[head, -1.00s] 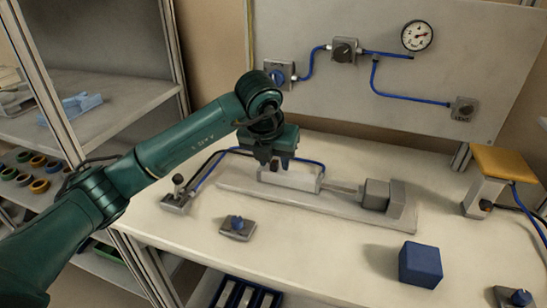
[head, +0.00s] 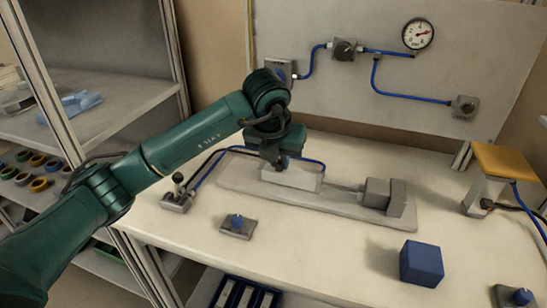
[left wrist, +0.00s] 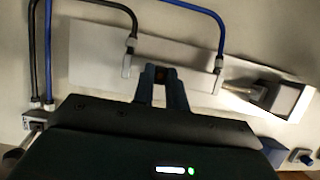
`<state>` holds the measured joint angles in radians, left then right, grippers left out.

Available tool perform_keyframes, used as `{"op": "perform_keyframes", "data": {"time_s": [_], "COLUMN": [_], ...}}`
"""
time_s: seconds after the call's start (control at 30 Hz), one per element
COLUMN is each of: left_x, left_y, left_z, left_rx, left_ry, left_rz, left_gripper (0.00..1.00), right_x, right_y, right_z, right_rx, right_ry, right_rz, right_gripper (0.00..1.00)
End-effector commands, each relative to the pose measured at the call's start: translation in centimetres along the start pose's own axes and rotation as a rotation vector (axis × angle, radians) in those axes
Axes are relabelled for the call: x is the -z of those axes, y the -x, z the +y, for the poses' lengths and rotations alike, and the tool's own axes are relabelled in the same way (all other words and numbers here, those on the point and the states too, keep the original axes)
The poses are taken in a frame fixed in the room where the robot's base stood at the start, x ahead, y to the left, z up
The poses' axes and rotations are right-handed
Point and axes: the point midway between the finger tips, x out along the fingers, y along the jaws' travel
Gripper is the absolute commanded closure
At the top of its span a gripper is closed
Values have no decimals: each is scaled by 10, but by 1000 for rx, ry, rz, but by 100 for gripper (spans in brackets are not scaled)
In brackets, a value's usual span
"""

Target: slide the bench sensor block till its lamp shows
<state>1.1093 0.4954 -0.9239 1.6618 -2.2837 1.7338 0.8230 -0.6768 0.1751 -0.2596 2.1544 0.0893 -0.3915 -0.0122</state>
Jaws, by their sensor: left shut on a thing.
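A pale cylinder body (head: 290,179) lies on a long grey baseplate (head: 240,187) on the bench, its rod pointing right to a grey block (head: 377,193). My left gripper (head: 279,162) is over the body and points down. In the left wrist view my left gripper (left wrist: 160,78) is shut on the small dark sensor block (left wrist: 160,73) at the body's edge. A dull reddish spot shows on the block; I see no bright light there. Fingers hide the block's sides, and the head view hides most of it. My right gripper is not in view.
Black and blue hoses loop behind the cylinder. A lever valve (head: 177,195) and a blue-knob box (head: 237,226) stand at the front left. A blue cube (head: 421,263) and a yellow-topped stand (head: 507,160) are at the right. The front middle of the bench is clear.

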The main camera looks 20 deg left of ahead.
Motion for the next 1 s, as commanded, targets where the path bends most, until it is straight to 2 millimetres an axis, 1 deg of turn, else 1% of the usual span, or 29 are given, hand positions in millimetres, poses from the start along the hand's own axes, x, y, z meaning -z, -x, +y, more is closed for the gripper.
{"op": "perform_keyframes", "data": {"time_s": [0.03, 0.1, 0.2, 0.3, 0.53, 0.57, 0.8, 1.0], "left_x": [0, 0, 0, 0, 0, 0, 0, 0], "left_y": [-1, -1, 0, 0, 1, 1, 1, 0], "left_z": [-13, -26, -40, -44, -44, -44, -43, -43], "left_rx": [5, 5, 5, 4, 3, 3, 2, 2], "left_ry": [-5, -4, -2, -2, -1, -1, 0, 0], "left_rz": [-3, -3, -4, -3, -3, -3, -2, -1], "left_gripper": [100, 100, 100, 100, 100, 84, 65, 64], "right_x": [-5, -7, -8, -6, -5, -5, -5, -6], "right_y": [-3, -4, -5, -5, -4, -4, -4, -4], "right_z": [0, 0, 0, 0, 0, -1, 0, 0], "right_rx": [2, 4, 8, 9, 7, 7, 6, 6], "right_ry": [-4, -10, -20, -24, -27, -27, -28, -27], "right_rz": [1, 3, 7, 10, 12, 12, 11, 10], "right_gripper": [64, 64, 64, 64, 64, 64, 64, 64]}}
